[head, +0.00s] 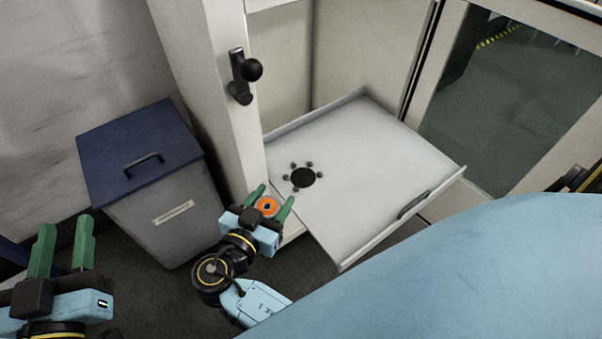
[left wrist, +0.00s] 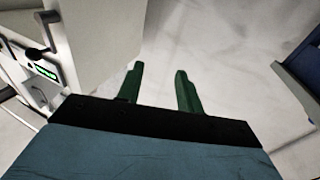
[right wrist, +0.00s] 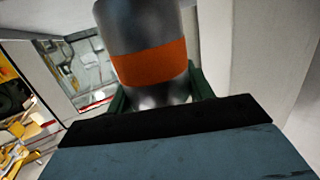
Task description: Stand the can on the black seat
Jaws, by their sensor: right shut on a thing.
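The can (right wrist: 150,62) is dark metal with an orange band. My right gripper (head: 271,199) is shut on it, one green finger on each side. In the head view the can (head: 267,206) shows from above as an orange ring with a dark centre. The black seat (head: 303,179) is a round black disc on a pale pulled-out tray (head: 375,150), ringed by several small dark pegs. The can is apart from the seat, just left of and below it in the head view. My left gripper (head: 63,235) is open and empty at the lower left; its fingers (left wrist: 158,88) stand apart.
A grey bin (head: 170,225) with a blue lid stands left of the cabinet. A pale cabinet post (head: 215,90) with a black handle (head: 243,75) rises close behind my right gripper. The tray has low side edges and a front handle (head: 413,204); its surface is otherwise clear.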

